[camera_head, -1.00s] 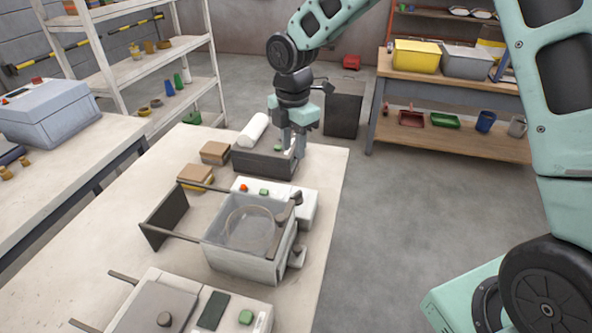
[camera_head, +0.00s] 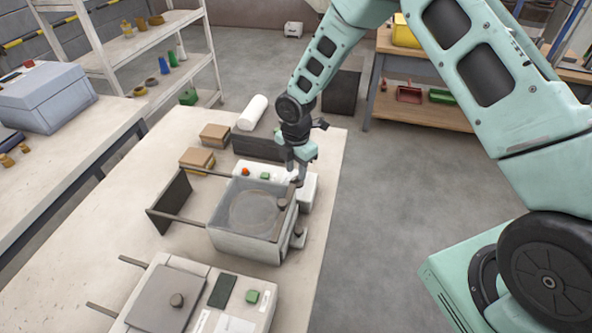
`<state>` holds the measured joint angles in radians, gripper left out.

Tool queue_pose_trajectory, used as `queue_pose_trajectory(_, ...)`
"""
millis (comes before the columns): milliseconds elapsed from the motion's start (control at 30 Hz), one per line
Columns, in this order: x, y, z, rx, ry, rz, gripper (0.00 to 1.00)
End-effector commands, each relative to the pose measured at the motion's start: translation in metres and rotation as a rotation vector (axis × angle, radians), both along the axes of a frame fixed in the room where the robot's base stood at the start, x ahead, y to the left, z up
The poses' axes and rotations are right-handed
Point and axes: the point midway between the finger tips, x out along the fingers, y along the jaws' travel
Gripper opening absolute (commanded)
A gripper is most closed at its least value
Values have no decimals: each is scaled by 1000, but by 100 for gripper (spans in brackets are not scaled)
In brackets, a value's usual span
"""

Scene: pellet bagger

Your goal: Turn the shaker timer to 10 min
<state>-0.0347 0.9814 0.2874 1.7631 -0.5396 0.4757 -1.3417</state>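A white control unit (camera_head: 308,192) with a red button (camera_head: 245,171) and a green button (camera_head: 265,176) stands behind a grey open-topped box with a round pan (camera_head: 222,240) on the bench. I cannot tell for sure which part is the shaker timer; no dial marks can be read. A small dark knob (camera_head: 282,204) shows at the box's right side. My gripper (camera_head: 297,176) points down over the right end of the control unit, at or just above its top. Its fingers hide what is under them, and their gap is unclear.
A dark box (camera_head: 258,147), a white roll (camera_head: 252,112) and brown blocks (camera_head: 197,160) lie behind and left. A dark plate on bars (camera_head: 170,203) juts left from the grey box. Another device (camera_head: 165,300) stands in front. The floor right of the bench is clear.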

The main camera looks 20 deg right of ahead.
Motion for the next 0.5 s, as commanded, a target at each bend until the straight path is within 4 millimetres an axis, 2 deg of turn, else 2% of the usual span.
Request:
queue_pose_trajectory(200,0,0,-21,1,0,0,33)
queue_pose_trajectory(500,0,0,-26,1,-2,0,33)
